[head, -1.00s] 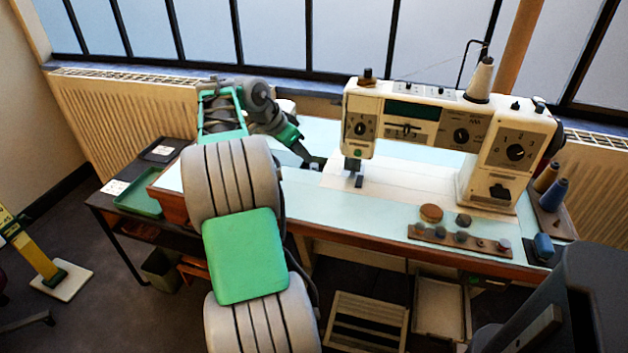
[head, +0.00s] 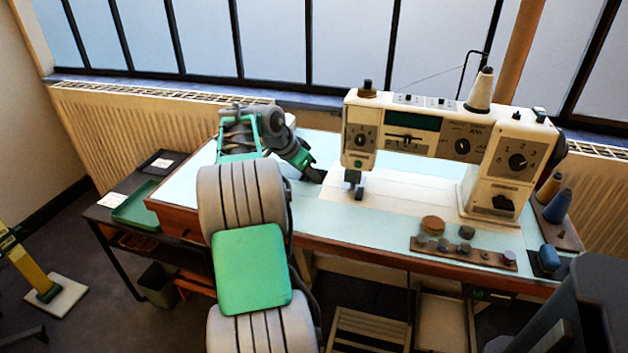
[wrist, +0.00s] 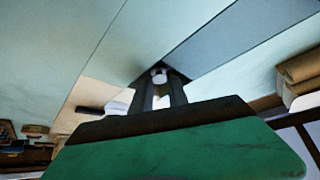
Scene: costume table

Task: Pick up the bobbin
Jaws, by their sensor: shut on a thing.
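The bobbin (wrist: 159,75) is a small, pale, roundish thing at the fingertips in the wrist view. My gripper (wrist: 159,82) is shut on it, with a dark finger on each side. In the head view my gripper (head: 317,176) is over the pale blue tabletop, just left of the sewing machine's needle area. The bobbin cannot be made out in the head view. I cannot tell whether it touches the table.
The white sewing machine (head: 430,125) stands close to the right of my gripper. A wooden rack (head: 463,253) with several small pieces lies at the table's front right. A green tray (head: 136,206) sits on a low dark table at left. The window side is behind.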

